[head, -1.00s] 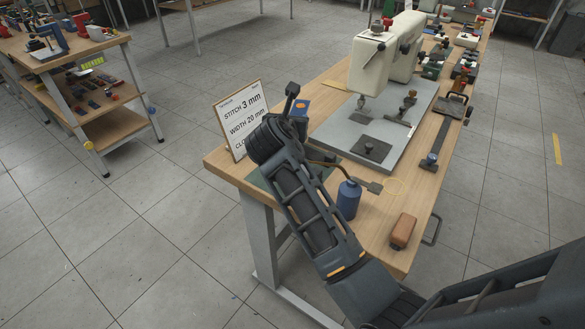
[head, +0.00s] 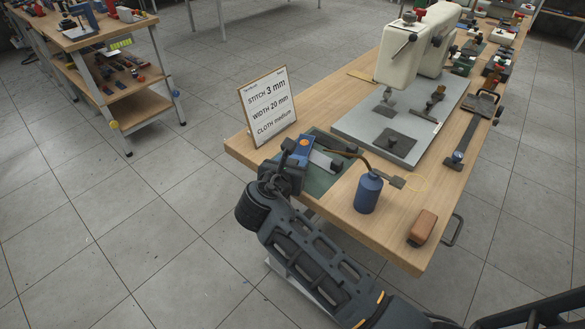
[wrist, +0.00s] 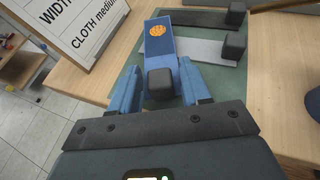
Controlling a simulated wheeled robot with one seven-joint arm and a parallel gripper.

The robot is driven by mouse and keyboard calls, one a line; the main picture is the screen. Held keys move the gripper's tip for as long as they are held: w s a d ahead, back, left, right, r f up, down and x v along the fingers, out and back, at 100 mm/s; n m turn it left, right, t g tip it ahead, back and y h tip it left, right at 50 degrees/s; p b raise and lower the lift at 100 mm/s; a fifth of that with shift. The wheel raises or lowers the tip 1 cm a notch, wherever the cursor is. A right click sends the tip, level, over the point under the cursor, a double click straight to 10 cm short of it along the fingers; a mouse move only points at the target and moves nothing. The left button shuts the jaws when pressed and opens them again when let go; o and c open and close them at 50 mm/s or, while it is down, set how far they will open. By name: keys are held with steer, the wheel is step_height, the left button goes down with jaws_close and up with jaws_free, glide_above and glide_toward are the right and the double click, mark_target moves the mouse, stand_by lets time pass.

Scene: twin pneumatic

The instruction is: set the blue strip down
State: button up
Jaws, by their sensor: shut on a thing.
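The blue strip (wrist: 161,45) has an orange round mark near its far end and a dark block at its near end. My gripper (wrist: 160,82) is shut on that dark block, with a blue finger on each side. In the head view the strip (head: 301,152) is at the table's left front corner, over the green mat (head: 320,184). I cannot tell whether its underside touches the mat. A pale grey strip (wrist: 205,49) and a dark strip (wrist: 195,18), each with a dark end block, lie on the mat to its right.
A sign (head: 268,105) stands just behind and left of the mat. A blue bottle with a bent spout (head: 368,192) stands to the right, with a brown block (head: 422,228) beyond it. A sewing machine (head: 408,62) on a grey plate is farther back.

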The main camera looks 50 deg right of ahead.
steer(key=shift+f, duration=0.8)
steer(key=o, duration=1)
steer(key=shift+o, duration=0.2)
steer(key=v, duration=1.2)
steer(key=shift+r, duration=0.1)
